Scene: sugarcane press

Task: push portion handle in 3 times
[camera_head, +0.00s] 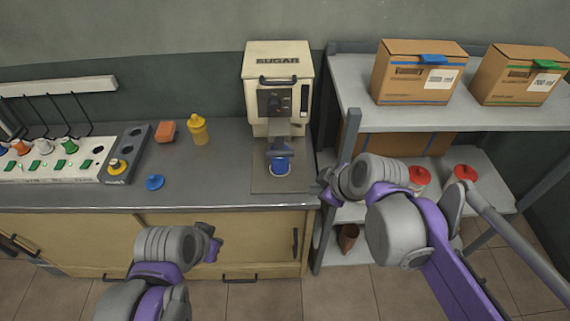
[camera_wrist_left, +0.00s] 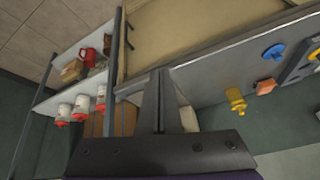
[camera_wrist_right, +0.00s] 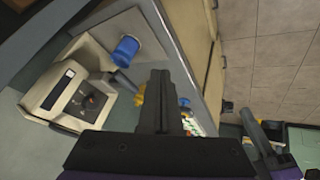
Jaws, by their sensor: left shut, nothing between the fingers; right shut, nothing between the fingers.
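The cream sugar machine (camera_head: 278,85) stands at the back of the counter. Its dark portion handle (camera_head: 281,153) sticks out at the front below the body, above a blue cup (camera_head: 280,166) on the base plate. In the right wrist view the machine (camera_wrist_right: 72,95) is at the left, with the handle (camera_wrist_right: 122,82) beside the blue cup (camera_wrist_right: 125,50). My right gripper (camera_head: 325,187) is shut and empty, to the right of the cup near the counter's edge, apart from the handle. My left gripper (camera_head: 217,243) is shut and empty, in front of the cabinet, low and left of the machine.
A shelf rack (camera_head: 440,119) with cardboard boxes (camera_head: 415,75) stands right of the counter. A yellow bottle (camera_head: 198,130), orange block (camera_head: 166,131) and blue lid (camera_head: 154,183) sit left of the machine. The counter between them and the machine is clear.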

